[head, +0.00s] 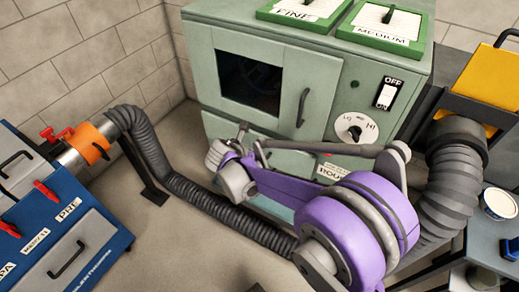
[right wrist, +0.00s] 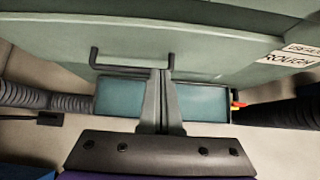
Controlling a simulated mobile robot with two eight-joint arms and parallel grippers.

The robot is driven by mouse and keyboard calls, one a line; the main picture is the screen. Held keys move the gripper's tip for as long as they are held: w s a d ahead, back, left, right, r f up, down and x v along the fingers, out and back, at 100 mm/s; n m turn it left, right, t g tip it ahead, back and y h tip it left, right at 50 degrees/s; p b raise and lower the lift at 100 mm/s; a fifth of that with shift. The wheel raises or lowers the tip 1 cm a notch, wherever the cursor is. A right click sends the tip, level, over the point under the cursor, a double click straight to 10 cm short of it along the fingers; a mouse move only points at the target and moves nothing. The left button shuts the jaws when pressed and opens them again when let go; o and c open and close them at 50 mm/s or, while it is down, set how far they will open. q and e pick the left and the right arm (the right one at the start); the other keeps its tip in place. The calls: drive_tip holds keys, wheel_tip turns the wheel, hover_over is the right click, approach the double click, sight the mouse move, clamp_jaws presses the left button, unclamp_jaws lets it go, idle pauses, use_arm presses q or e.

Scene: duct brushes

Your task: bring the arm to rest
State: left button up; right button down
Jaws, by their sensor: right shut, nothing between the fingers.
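My right arm (head: 345,225), purple and grey, reaches from the lower right of the head view across the front of the green cabinet (head: 305,60). Its gripper is hard to make out there. In the right wrist view my right gripper (right wrist: 160,75) is shut and empty, its two grey fingers together. The fingers appear in front of the cabinet's lower front (right wrist: 200,45), overlapping a dark bar handle (right wrist: 95,58); whether they touch it cannot be told. My left gripper is not in view.
A grey corrugated hose (head: 185,190) runs from the blue unit (head: 95,235) with an orange collar (head: 92,142) and passes behind my arm. A thicker hose (head: 450,190) hangs at right below a yellow box (head: 490,85). Floor shows at lower left of centre.

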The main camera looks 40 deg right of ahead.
use_arm(q)
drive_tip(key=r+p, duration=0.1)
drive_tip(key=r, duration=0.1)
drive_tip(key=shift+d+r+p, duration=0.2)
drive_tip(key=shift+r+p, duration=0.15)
drive_tip(key=shift+p, duration=0.05)
use_arm(e)
drive_tip(key=v, duration=0.8)
drive_tip(key=shift+r, duration=0.25)
drive_tip(key=shift+s+a, duration=0.1)
drive_tip(key=shift+a, duration=0.05)
